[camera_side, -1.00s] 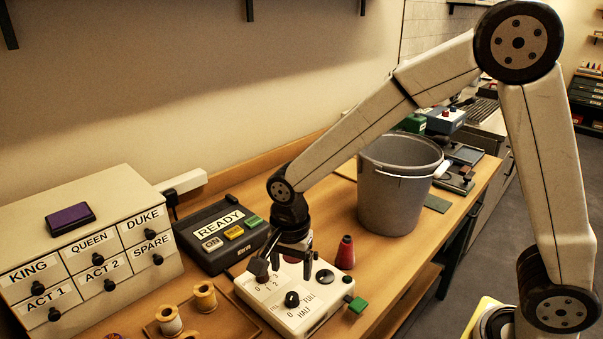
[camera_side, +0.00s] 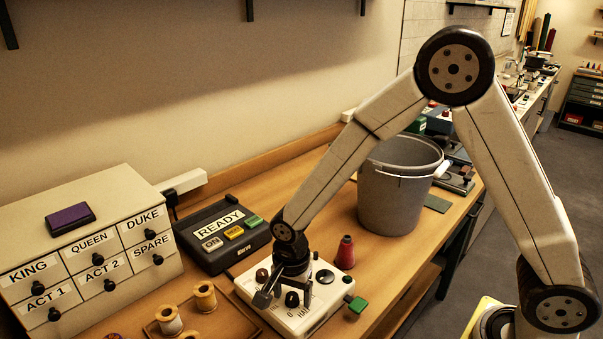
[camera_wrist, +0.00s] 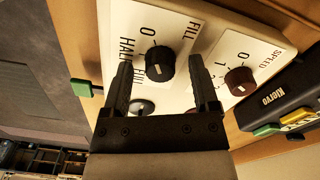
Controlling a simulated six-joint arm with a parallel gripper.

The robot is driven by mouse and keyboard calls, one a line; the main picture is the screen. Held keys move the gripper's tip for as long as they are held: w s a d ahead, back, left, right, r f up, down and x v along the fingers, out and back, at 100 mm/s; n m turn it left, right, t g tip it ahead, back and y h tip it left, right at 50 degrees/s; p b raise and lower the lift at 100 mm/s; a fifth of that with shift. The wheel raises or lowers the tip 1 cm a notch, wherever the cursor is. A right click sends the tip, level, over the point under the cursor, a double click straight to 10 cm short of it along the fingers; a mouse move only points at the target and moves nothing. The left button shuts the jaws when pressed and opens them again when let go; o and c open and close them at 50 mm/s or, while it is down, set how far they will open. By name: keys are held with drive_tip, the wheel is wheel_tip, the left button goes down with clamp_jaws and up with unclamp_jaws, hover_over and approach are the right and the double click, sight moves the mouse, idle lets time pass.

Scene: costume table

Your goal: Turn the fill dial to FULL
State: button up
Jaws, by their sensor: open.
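The fill dial (camera_wrist: 160,65) is a black round knob with a pale mark, on a white panel (camera_wrist: 195,25). Beside it are the word FILL, a 0, HALF and a partly hidden label. I cannot read for certain which label the mark faces. My gripper (camera_wrist: 162,72) is open, with one finger on each side of the dial in the wrist view; contact is not visible. In the side view my gripper (camera_side: 285,294) is low over the panel, and the dial (camera_side: 292,300) shows at its fingers.
A dark red SPEED dial (camera_wrist: 240,80) sits on the same panel. A green button (camera_side: 358,305) juts from its edge. A red cone (camera_side: 345,254) stands behind, with a grey bucket (camera_side: 396,195) farther back. The READY box (camera_side: 222,234) and thread spools (camera_side: 205,296) are to the left.

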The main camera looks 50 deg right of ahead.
drive_tip(key=shift+c, duration=0.2)
clamp_jaws()
drive_tip(key=shift+n, duration=0.5)
drive_tip(key=n, duration=1)
drive_tip(key=shift+n, duration=0.3)
drive_tip(key=n, duration=1.1)
drive_tip(key=shift+n, duration=0.4)
